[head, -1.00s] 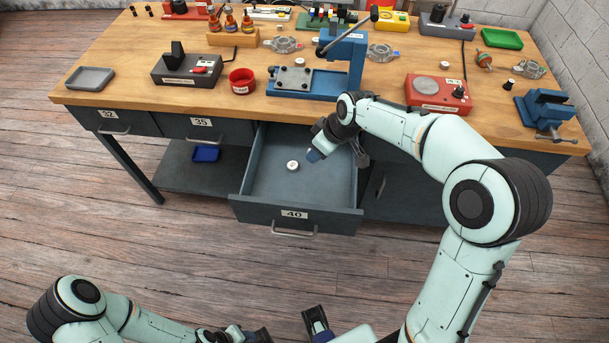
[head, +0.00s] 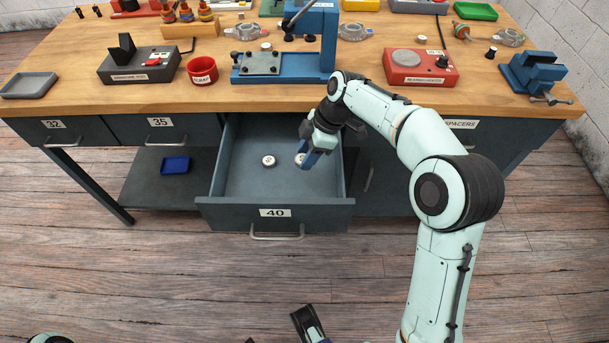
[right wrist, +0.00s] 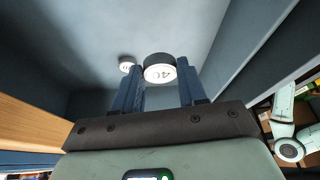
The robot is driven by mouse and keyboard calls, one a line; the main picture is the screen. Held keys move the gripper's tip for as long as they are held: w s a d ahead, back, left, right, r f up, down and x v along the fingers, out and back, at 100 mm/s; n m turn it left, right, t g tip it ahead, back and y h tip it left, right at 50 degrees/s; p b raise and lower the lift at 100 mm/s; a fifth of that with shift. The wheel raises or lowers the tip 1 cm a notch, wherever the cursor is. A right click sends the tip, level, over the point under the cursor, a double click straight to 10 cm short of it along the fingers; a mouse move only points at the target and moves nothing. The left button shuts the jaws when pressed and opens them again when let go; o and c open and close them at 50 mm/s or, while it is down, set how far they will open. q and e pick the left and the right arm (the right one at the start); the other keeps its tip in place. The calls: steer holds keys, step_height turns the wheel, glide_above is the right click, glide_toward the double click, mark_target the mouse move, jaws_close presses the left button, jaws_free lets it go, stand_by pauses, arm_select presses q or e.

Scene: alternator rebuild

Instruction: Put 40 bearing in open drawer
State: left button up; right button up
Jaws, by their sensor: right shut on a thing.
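The open drawer (head: 275,213), labelled 40, is pulled out below the bench top. My right gripper (head: 308,161) is inside the drawer space, shut on a small round bearing (head: 299,158). In the right wrist view this bearing (right wrist: 159,70) sits between the blue fingertips and its pale face reads 40. Whether it touches the drawer floor is unclear. A second round bearing (head: 268,160) lies on the drawer floor to the left; it also shows in the right wrist view (right wrist: 126,62). A dark gripper part (head: 308,325) shows at the bottom edge; the left gripper's opening is unclear.
Shut drawers 32 (head: 54,125) and 35 (head: 160,122) are left of the open one. A blue tray (head: 175,164) lies on the lower shelf. A red cup (head: 202,71), a blue press (head: 325,40) and a red bearing heater (head: 420,68) stand on the bench.

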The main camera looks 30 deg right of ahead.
mark_target(302, 182)
arm_select(q)
steer(key=shift+t, duration=0.6)
steer(key=w, duration=0.1)
steer(key=w+a+f+b, duration=0.1)
steer(key=w+f, duration=0.1)
steer(key=shift+w+a+f+b, duration=0.1)
steer(key=shift+a+f+b, duration=0.1)
steer(key=shift+a+b, duration=0.15)
arm_select(e)
step_height(302, 182, down, 9)
steer(key=shift+f, duration=0.2)
steer(key=o, duration=1.1)
arm_select(q)
steer(key=shift+w+f+y, duration=0.1)
steer(key=shift+w+y, duration=0.05)
steer(key=shift+y, duration=0.15)
arm_select(e)
steer(key=shift+r, duration=0.1)
